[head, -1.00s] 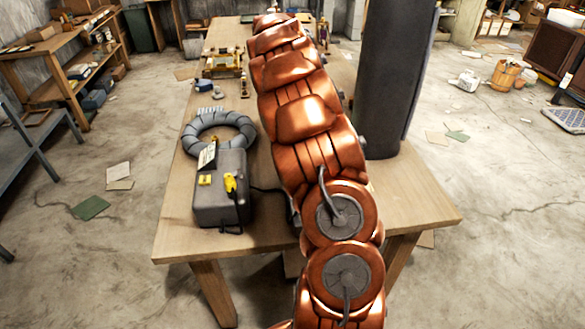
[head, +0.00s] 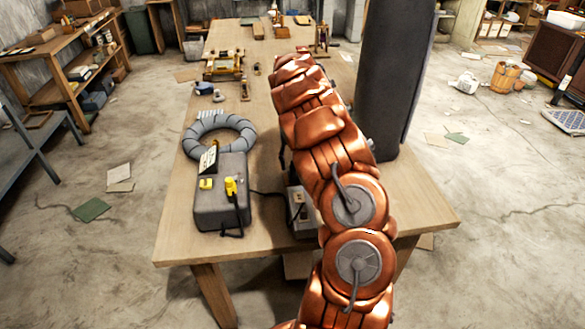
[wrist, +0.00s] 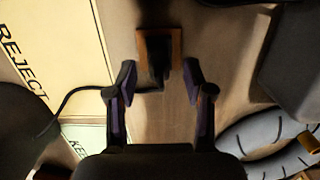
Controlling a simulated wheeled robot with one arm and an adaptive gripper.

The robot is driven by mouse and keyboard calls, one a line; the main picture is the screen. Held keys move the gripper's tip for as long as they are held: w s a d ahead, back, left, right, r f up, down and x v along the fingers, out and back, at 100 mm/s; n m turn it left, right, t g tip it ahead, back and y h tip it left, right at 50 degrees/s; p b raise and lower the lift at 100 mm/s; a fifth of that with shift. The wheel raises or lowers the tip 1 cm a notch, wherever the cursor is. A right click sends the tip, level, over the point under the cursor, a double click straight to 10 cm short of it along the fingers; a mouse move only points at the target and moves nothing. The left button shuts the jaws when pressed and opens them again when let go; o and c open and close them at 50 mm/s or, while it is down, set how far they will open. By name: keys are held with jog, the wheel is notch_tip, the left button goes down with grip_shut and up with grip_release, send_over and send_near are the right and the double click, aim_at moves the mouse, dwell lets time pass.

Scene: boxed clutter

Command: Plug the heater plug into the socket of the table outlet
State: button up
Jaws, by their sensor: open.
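In the wrist view a dark plug-like piece (wrist: 159,72) stands at a small brown block (wrist: 174,46), and a black cable (wrist: 85,90) runs from it to the left; it looks like the heater plug. My gripper (wrist: 158,76) is open, with one finger on each side of the dark piece; I cannot tell whether they touch it. A tall dark cylinder (head: 390,75), perhaps the heater, stands on the table's right side. A low grey box (head: 299,212) with a socket-like face, likely the table outlet, sits at the near edge, partly behind my arm. My arm hides the gripper in the head view.
A grey box (head: 222,205) with a yellow plug (head: 231,187) stands at the near left of the wooden table (head: 180,235). A grey ring (head: 188,140) lies behind it. A "REJECT" sheet (wrist: 45,45) lies beside the brown block. Small items stand farther back.

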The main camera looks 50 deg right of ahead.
jog(key=shift+s+a+f, duration=0.1)
jog(key=shift+s+f, duration=0.05)
jog(key=shift+f, duration=1)
jog(key=shift+c, duration=0.3)
grip_shut()
